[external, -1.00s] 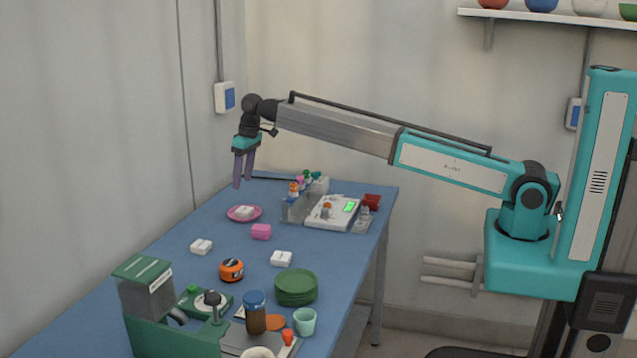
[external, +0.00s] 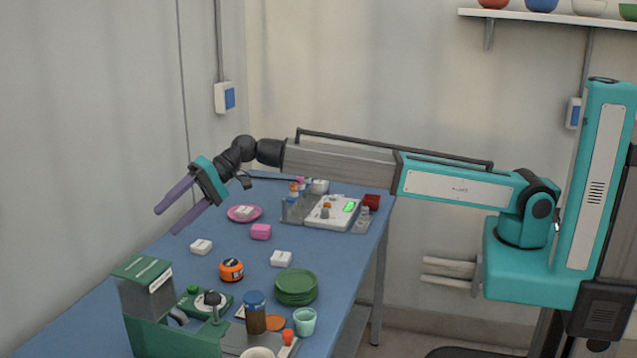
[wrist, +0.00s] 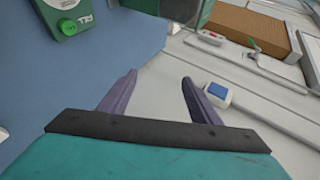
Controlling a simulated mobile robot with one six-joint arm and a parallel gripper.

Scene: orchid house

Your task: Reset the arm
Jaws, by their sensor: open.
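My gripper (external: 166,221) is open and empty. In the external view it hangs in the air over the left edge of the blue table (external: 170,268), near the wall, with its purple fingers pointing left and slightly down. My arm reaches across from the right, nearly level. In the wrist view my two fingers (wrist: 160,92) are spread with nothing between them. Beyond them show the blue table top and the pale wall with a blue-and-white switch box (wrist: 217,94).
On the table are a pink plate (external: 233,217), a pink block (external: 261,232), white blocks (external: 201,247), an orange round item (external: 231,270), green plates (external: 296,288), a jar (external: 256,318) and a green machine (external: 150,310). A scale (external: 325,220) stands farther back.

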